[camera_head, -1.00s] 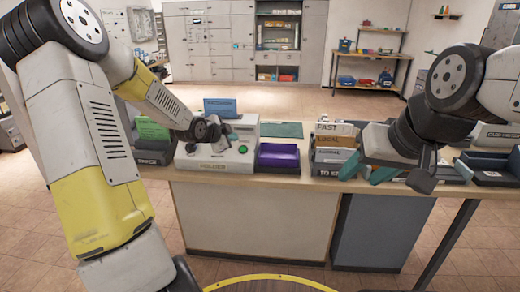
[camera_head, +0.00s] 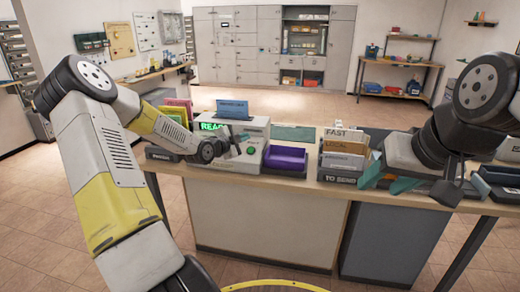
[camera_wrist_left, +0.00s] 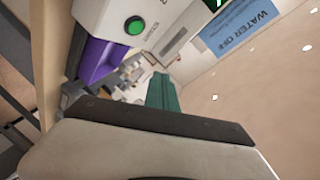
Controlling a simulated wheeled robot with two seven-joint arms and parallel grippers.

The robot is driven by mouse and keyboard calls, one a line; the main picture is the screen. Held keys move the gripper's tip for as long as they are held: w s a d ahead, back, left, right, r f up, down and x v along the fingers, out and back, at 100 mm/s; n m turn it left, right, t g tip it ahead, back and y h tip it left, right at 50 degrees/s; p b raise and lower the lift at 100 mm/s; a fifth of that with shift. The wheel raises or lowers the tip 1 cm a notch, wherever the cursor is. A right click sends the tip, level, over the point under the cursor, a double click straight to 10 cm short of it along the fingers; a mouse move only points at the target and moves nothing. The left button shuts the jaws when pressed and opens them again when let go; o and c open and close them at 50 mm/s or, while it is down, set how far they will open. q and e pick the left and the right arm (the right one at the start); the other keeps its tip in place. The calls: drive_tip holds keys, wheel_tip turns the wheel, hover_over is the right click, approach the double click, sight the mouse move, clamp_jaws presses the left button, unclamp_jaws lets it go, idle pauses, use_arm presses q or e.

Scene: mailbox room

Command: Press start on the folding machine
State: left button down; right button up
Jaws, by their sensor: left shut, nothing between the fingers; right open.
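The folding machine (camera_head: 257,133) is a light grey box on the table, with a blue sheet (camera_head: 233,108) standing on top and a green lit display reading READY (camera_head: 212,126). Its round green button (camera_head: 251,150) is on the front; the button also shows large in the left wrist view (camera_wrist_left: 134,26). My left gripper (camera_head: 230,146) is in front of the machine, just left of the button, its tips hard to make out. In the left wrist view its teal fingers (camera_wrist_left: 163,92) are together, empty and apart from the button. My right gripper (camera_head: 386,179) is open and empty.
A purple tray (camera_head: 286,158) stands right of the machine. A sorter with FAST and LOCAL cards (camera_head: 342,150) is near my right gripper. Colored folders (camera_head: 178,108) stand behind my left forearm. Dark trays (camera_head: 498,184) are at the far right.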

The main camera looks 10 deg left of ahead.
use_arm(q)
drive_tip(key=w+f, duration=0.1)
drive_tip(key=f, duration=0.1)
drive_tip(key=w+f, duration=0.3)
drive_tip(key=f, duration=0.1)
drive_tip(key=shift+w+d+f, duration=0.1)
drive_tip(key=shift+w+f, duration=0.15)
drive_tip(key=shift+f, duration=0.1)
idle(1.9)
drive_tip(key=shift+w+f, duration=0.2)
drive_tip(key=shift+f, duration=0.1)
drive_tip(key=shift+w+f, duration=0.2)
drive_tip(key=shift+f, duration=0.1)
idle(0.6)
drive_tip(key=shift+r, duration=0.1)
drive_tip(key=shift+s+r, duration=0.45)
drive_tip(key=shift+r, duration=0.1)
idle(0.3)
drive_tip(key=shift+s+r, duration=0.7)
drive_tip(key=shift+r, duration=0.35)
drive_tip(key=shift+s+r, duration=0.7)
drive_tip(key=shift+r, duration=0.3)
